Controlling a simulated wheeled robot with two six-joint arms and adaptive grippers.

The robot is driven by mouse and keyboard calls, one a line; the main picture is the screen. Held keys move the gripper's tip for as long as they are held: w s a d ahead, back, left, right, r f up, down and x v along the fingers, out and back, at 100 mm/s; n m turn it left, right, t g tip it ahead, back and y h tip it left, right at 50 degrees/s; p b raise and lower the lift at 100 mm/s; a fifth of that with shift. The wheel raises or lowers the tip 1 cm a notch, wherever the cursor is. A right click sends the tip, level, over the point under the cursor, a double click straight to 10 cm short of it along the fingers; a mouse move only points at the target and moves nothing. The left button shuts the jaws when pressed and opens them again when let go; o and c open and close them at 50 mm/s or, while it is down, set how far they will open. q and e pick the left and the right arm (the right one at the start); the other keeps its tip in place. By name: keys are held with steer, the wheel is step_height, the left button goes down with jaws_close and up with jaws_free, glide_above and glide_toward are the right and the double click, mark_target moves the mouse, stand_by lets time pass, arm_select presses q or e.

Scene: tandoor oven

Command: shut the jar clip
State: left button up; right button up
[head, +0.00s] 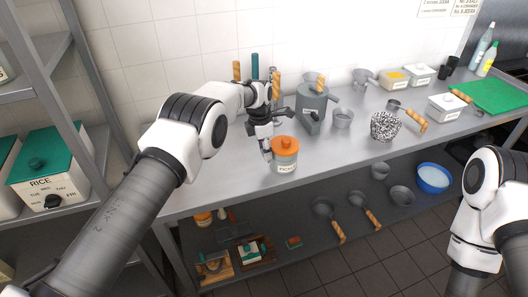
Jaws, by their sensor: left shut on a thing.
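The jar (284,158) stands upright near the front edge of the steel counter. It has an orange lid (285,144), a pale body and a label on its front. My left gripper (267,152) is at the jar's left side, close to the lid's rim, and is shut on the jar clip. The fingers hide the clip, so its position cannot be made out. My right arm shows at the right edge, but its gripper is out of view.
The counter left of the jar is clear.

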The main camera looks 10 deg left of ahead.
arm_select(q)
steer(key=o, duration=1.2)
steer(key=shift+c, duration=0.2)
step_height(320, 180, up, 12)
steer(key=a, duration=0.1)
steer(key=shift+s, duration=0.4)
steer(key=shift+a+f, duration=0.1)
